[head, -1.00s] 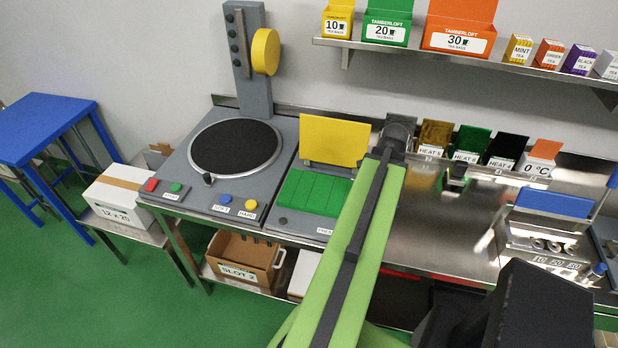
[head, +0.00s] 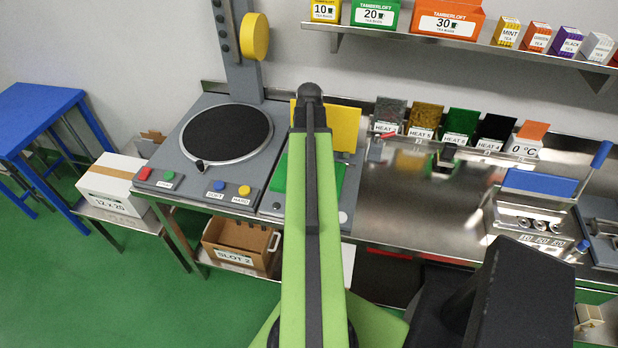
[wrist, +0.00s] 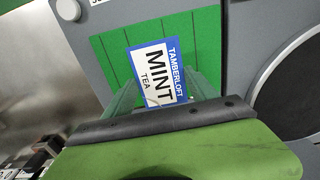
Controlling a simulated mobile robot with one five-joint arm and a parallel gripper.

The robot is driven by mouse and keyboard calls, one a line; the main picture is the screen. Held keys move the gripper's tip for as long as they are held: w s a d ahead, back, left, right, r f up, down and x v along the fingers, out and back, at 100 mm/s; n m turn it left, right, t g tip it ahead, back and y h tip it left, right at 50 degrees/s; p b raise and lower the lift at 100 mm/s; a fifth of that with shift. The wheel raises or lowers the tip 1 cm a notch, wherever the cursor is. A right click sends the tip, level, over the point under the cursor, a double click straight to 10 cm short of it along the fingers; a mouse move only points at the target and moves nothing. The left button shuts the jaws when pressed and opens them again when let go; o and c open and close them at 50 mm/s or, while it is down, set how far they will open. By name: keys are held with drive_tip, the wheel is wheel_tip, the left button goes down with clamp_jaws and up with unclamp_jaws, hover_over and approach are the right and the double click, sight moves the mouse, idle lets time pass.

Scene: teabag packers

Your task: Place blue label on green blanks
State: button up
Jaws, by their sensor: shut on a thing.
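The blue label (wrist: 172,56) shows in the wrist view, blue-edged and white with the words Tamberloft Mint Tea. My gripper (wrist: 164,97) is shut on its lower part, and the label's face is turned to the camera. Behind it are the green blanks (wrist: 206,40), a flat green field with thin dark lines. The label overlaps them in the picture; whether it touches them I cannot tell. In the head view the green blanks (head: 331,181) are partly hidden by my arm, and my gripper is out of sight behind it.
A yellow panel (head: 345,130) stands behind the blanks. A round dark turntable (head: 228,138) with a column is on the left. Coloured heat cards (head: 461,124) stand along the wall at right. A blue-handled device (head: 540,184) is farther right. The steel counter between is mostly clear.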

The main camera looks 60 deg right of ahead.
wheel_tip(320, 180, down, 6)
drive_tip(key=b, duration=0.4)
drive_tip(key=shift+r, duration=0.3)
drive_tip(key=shift+f, duration=0.2)
drive_tip(key=o, duration=1.3)
drive_tip(key=shift+r, duration=0.1)
wheel_tip(320, 180, up, 12)
drive_tip(key=p, duration=1.2)
drive_tip(key=shift+r, duration=0.25)
drive_tip(key=shift+f, duration=0.15)
